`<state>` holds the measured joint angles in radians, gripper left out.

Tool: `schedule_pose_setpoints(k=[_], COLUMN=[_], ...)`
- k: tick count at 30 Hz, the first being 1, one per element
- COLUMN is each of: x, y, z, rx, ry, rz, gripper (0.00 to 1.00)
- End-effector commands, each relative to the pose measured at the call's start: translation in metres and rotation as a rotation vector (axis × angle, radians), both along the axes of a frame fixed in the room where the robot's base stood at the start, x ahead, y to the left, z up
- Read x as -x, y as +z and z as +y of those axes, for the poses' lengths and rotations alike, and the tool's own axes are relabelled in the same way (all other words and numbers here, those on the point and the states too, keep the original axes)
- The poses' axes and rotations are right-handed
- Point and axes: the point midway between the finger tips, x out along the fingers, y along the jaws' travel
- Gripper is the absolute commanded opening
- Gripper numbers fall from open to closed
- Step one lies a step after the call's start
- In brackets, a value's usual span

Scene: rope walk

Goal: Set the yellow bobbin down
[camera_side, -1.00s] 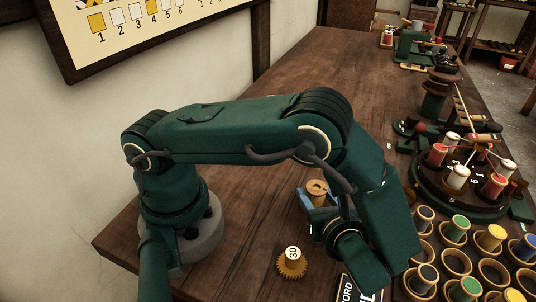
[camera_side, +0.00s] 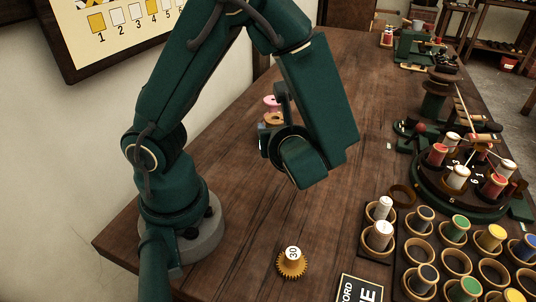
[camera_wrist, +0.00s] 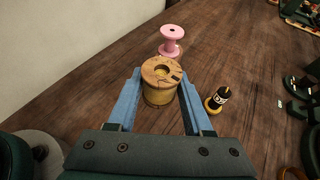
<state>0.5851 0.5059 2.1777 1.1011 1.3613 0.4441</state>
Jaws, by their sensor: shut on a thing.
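The yellow bobbin (camera_wrist: 159,91), with a wooden flange and a hole in its top, stands between the blue fingers of my gripper (camera_wrist: 160,98) in the wrist view. My gripper is shut on it. In the side view, only the top of the bobbin (camera_side: 273,118) shows above my gripper (camera_side: 268,137); the wrist hides the rest. The bobbin looks upright. I cannot tell whether its base touches the table (camera_side: 235,160).
A pink spool (camera_wrist: 172,40) stands just beyond the bobbin. A gear marked 30 (camera_side: 292,262) is near the front. White bobbins (camera_side: 380,236) and coloured ones sit in racks at right, below a round carrier (camera_side: 455,205).

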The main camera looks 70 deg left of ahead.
Motion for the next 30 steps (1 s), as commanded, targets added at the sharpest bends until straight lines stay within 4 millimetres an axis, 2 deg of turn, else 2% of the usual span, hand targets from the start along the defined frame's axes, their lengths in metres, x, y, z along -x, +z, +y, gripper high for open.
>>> schedule_pose_setpoints(k=[5, 11, 15, 21, 25, 30], x=[0.0, 0.013, 0.031, 0.064, 0.083, 0.097], y=[0.003, 0.001, 0.0, -0.003, -0.004, -0.006], z=[0.015, 0.057, 0.09, 0.128, 0.142, 0.15], rx=[0.001, 0.002, 0.003, 0.001, 0.001, 0.001], ry=[0.064, 0.289, 0.469, 0.7, 0.804, 0.87], rz=[0.0, -0.002, -0.003, -0.006, -0.007, -0.002], gripper=[0.0, 0.0, 0.0, 0.0, 0.0, 0.0])
